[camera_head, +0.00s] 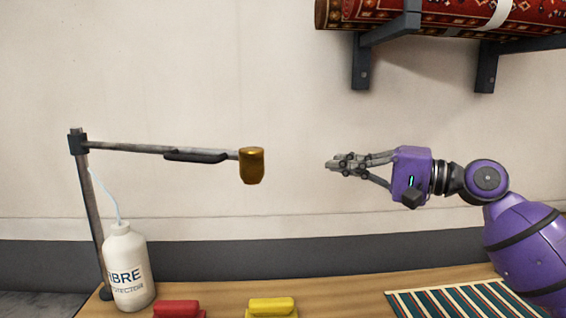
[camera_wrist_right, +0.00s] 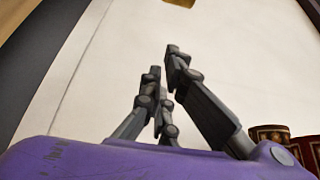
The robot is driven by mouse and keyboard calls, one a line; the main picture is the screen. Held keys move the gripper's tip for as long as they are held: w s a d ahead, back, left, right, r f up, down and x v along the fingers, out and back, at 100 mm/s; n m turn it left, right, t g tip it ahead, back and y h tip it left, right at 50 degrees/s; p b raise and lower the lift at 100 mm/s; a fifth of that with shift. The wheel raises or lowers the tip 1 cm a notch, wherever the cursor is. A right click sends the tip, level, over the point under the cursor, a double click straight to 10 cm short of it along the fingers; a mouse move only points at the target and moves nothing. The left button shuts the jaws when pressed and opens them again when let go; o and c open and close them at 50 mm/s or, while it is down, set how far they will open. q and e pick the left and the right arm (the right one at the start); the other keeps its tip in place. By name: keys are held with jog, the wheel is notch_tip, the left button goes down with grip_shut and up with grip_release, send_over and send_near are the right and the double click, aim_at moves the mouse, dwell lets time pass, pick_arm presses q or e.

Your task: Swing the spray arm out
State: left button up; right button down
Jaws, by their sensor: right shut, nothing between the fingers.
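The spray arm (camera_head: 125,147) is a thin grey bar that runs right from the top of an upright post (camera_head: 90,210) in the head view. It has a dark handle (camera_head: 196,156) along it and a brass spray head (camera_head: 252,166) at its free end. In the right wrist view, a brass-coloured piece (camera_wrist_right: 179,2) is just visible at the top edge. My right gripper (camera_head: 330,167) is shut and empty, to the right of the brass head with a clear gap between them. It points left at about the head's height. My left gripper is not in view.
A white bottle (camera_head: 130,268) with a thin tube stands by the post on a wooden bench (camera_head: 345,288). A red block (camera_head: 179,309), a yellow block (camera_head: 271,307) and a striped mat (camera_head: 455,300) are along the bench. A rolled rug (camera_head: 460,14) lies on dark wall brackets (camera_head: 362,62) above.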

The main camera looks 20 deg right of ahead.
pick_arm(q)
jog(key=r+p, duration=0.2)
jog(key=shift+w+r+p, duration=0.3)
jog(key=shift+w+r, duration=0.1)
pick_arm(e)
jog(key=w+a, duration=0.5)
jog(key=a, duration=0.5)
jog(key=shift+w+a, duration=0.2)
jog(key=shift+w, duration=0.1)
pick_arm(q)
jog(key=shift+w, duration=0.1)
